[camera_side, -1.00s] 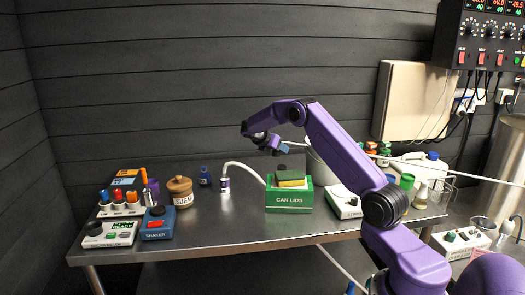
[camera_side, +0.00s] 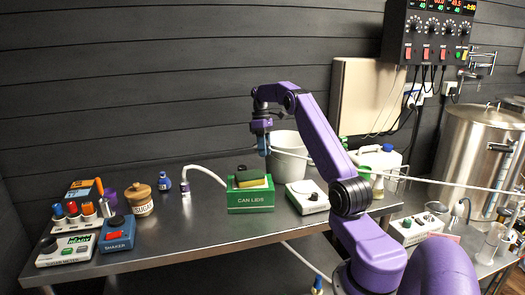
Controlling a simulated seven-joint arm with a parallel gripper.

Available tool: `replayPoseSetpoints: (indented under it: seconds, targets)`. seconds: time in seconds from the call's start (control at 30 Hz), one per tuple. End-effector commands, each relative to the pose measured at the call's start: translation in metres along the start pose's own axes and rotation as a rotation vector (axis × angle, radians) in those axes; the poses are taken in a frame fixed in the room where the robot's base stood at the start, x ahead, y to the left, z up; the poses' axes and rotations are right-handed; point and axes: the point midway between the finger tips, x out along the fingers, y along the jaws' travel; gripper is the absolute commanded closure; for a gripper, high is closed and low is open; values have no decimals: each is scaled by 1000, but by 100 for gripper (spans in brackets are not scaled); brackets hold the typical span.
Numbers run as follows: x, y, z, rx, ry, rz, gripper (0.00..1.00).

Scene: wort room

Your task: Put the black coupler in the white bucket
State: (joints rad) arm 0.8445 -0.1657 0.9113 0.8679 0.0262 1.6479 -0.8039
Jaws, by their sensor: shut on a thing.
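The white bucket (camera_side: 291,142) stands at the back of the steel table, partly hidden behind my arm. My gripper (camera_side: 263,152) points down at the bucket's left side in the picture, at about rim height. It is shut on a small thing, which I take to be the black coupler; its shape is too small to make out. I cannot tell whether the gripper is over the opening or in front of the bucket.
A green can lids box (camera_side: 251,198) with a sponge on top stands in front of the bucket. A white device (camera_side: 307,197) is right of it, and a white jug (camera_side: 383,162) is behind my arm.

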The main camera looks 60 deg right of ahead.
Motion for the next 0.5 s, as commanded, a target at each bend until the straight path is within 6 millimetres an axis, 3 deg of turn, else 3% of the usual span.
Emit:
replayPoseSetpoints:
  seconds: [0.27, 0.3, 0.5]
  targets:
    - [-43, 13, 10, 355, 378, -42, 92]
    - [-47, 28, 15, 420, 427, -40, 92]
    - [-79, 76, 39, 690, 634, 3, 92]
